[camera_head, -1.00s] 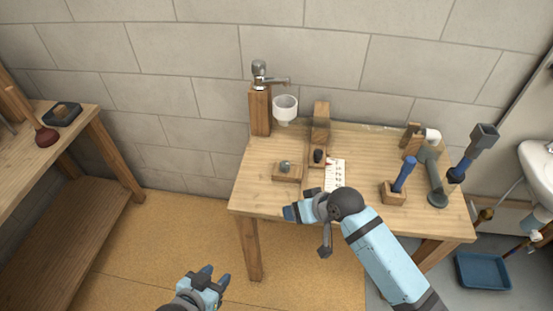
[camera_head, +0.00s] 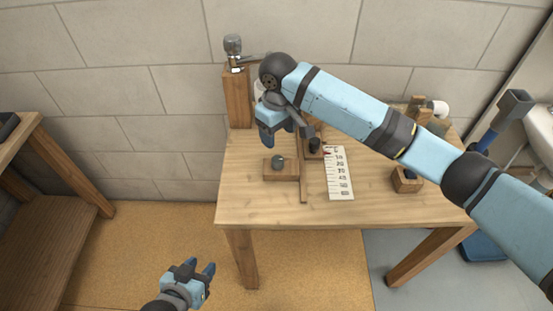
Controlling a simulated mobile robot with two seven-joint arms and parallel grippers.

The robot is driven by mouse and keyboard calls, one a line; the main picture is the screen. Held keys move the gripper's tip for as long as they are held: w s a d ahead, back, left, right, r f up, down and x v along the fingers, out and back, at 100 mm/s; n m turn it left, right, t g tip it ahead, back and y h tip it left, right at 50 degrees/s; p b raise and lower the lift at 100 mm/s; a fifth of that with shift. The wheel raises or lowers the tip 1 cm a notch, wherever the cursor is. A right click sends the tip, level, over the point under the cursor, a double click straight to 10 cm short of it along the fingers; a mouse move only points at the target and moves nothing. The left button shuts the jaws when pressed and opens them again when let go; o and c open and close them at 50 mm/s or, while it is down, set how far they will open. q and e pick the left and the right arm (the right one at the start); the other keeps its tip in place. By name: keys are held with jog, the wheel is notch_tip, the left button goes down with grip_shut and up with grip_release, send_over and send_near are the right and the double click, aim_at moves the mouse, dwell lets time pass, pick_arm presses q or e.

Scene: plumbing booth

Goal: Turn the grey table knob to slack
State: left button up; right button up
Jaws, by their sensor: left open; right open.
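The grey knob (camera_head: 277,161) stands on a small wooden block (camera_head: 281,173) on the left part of the wooden table (camera_head: 260,205). My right gripper (camera_head: 275,138) is open and empty. In the picture it is just above the grey knob, fingers downward, and appears apart from it. My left gripper (camera_head: 199,267) is open and empty, low in front of the table over the floor. A paper scale (camera_head: 339,172) with printed numbers lies right of the knob, beside a dark knob (camera_head: 314,145) on a wooden piece.
A wooden post (camera_head: 237,98) with a metal tap (camera_head: 233,48) stands at the table's back left. My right arm crosses over the table and hides much of its back. A small wooden holder (camera_head: 407,180) sits at the right. The table's front strip is clear.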

aim_at(278, 159)
notch_tip(278, 159, down, 11)
jog(key=shift+r+b, duration=0.1)
jog(key=shift+b, duration=0.55)
jog(key=c, duration=0.9)
